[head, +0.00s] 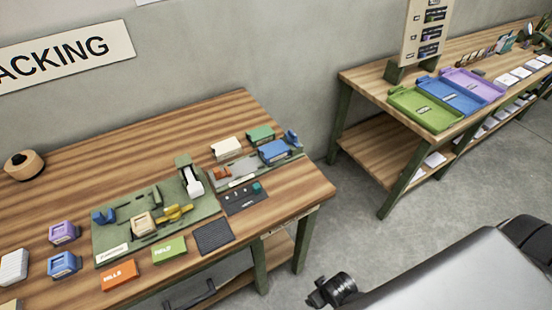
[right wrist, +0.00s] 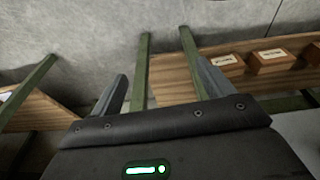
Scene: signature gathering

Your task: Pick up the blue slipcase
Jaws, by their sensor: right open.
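Two small blue box-like cases show in the head view, and I cannot tell for sure which is the slipcase. One blue case (head: 64,265) sits at the left of the wooden packing table, just below a purple one (head: 63,233). The other blue case (head: 274,151) sits near the table's back right, beside a green one (head: 261,135). My right gripper (right wrist: 157,72) shows in the right wrist view with its two fingers apart and nothing between them. It is away from both blue cases. My left gripper is not in view.
The packing table (head: 130,130) also holds a green fixture board (head: 120,232), orange (head: 118,275) and green (head: 169,250) cards, and a dark mat (head: 213,236). A second table at right carries green (head: 425,110), blue and purple trays. Grey floor lies between the tables.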

